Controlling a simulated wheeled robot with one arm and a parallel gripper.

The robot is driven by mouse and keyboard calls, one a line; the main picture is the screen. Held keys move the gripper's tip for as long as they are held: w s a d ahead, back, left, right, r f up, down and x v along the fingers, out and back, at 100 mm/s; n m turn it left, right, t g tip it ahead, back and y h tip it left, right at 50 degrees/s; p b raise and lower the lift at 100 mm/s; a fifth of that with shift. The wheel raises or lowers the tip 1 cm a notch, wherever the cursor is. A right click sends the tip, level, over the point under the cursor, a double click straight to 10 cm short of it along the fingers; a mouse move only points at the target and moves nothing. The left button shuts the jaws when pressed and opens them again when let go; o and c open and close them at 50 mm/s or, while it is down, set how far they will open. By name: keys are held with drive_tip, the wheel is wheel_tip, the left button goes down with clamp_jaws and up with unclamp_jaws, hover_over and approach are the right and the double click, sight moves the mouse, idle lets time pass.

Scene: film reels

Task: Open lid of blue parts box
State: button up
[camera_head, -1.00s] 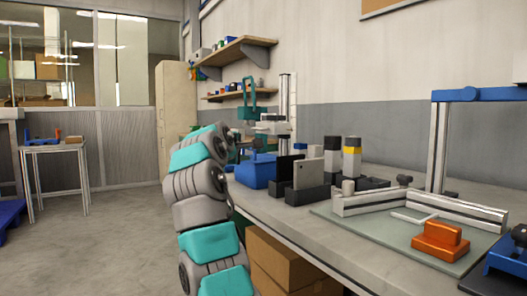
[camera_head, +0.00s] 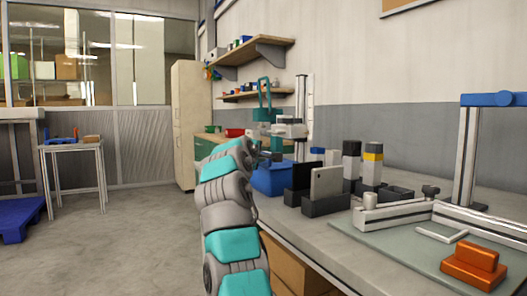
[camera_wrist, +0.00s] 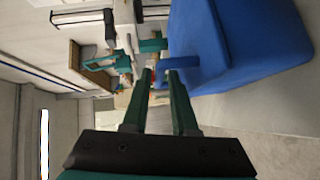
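The blue parts box (camera_head: 272,179) stands on the workbench in the head view, partly behind my arm. In the wrist view the blue box (camera_wrist: 235,40) fills the upper right, seen turned sideways. A blue tab (camera_wrist: 182,62) sticks out from its side toward the fingertips. My gripper (camera_wrist: 158,75) has two green fingers with a gap between them. The tips are close to the tab; I cannot tell if they touch it. In the head view the fingers are hidden by my arm. I cannot clearly tell the lid's state.
Dark and grey holders with a grey plate (camera_head: 327,183) stand just right of the box. A teal-handled stand (camera_head: 264,100) is behind. Open floor (camera_head: 120,240) lies left of the bench.

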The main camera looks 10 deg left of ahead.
drive_tip(key=shift+w+d+f, duration=0.1)
drive_tip(key=shift+w+d, duration=0.05)
drive_tip(key=shift+w, duration=0.55)
clamp_jaws()
idle(1.1)
